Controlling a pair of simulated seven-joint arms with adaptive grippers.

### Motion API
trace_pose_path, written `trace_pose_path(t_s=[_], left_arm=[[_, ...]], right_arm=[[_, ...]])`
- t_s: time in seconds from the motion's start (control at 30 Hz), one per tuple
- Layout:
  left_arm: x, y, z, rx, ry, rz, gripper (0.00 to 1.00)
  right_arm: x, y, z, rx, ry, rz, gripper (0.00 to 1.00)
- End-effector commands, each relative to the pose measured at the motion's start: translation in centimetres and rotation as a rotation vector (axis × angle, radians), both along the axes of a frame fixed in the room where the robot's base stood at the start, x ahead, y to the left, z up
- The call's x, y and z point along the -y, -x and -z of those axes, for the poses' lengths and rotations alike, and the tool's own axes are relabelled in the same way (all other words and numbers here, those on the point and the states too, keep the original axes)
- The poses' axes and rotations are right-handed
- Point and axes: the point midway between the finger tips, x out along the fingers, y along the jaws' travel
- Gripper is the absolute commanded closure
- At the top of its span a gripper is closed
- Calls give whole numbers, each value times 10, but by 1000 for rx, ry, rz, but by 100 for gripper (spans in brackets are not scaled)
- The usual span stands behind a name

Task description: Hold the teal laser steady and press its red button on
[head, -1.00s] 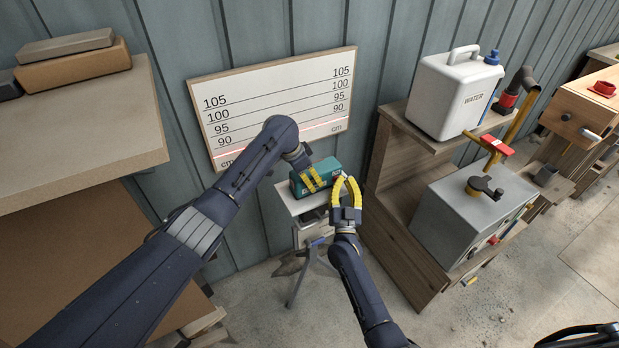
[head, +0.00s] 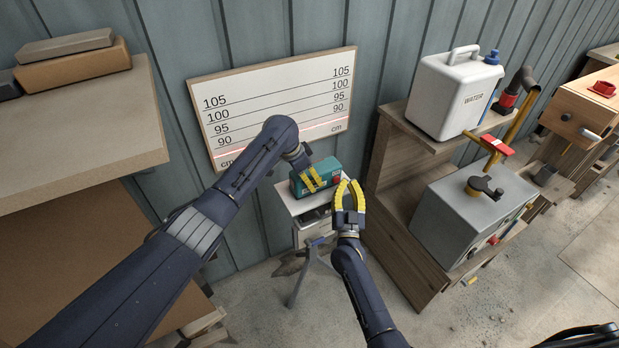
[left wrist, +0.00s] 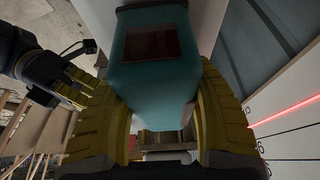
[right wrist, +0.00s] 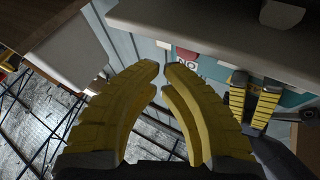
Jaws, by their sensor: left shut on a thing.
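The teal laser (head: 325,169) sits on a small white platform (head: 292,202) atop a tripod. My left gripper (head: 316,180) is shut on it, with yellow fingers on both sides; the left wrist view shows the laser (left wrist: 155,75) between them. The red button (head: 337,180) is on the laser's right end, and a red part also shows in the right wrist view (right wrist: 186,53). My right gripper (head: 349,183) is empty, just right of and nearer than the laser, apart from it. Its fingertips (right wrist: 161,68) are close together with a narrow gap.
A white board (head: 270,105) with height lines hangs behind, a red line crossing its lower part. A wooden shelf (head: 400,185) at the right holds a water canister (head: 455,90) and a grey box (head: 465,215). A bench (head: 75,140) stands left.

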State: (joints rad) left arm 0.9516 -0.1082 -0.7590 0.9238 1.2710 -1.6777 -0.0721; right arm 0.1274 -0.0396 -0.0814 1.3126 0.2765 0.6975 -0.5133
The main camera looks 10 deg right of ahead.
Motion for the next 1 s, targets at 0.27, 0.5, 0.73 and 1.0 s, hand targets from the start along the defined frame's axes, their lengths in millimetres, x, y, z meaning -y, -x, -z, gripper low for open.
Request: trace_pose_path(t_s=[0.27, 0.5, 0.73, 1.0], left_arm=[[1, -1, -1, 2, 1, 1, 92], [1, 0, -1, 2, 1, 1, 92], [1, -1, -1, 2, 2, 0, 92], [1, -1, -1, 2, 1, 1, 42]], right_arm=[[8, 23, 1, -1, 0, 0, 100], [14, 41, 1, -1, -1, 1, 100], [16, 49, 0, -1, 0, 0, 100], [17, 49, 0, -1, 0, 0, 100]])
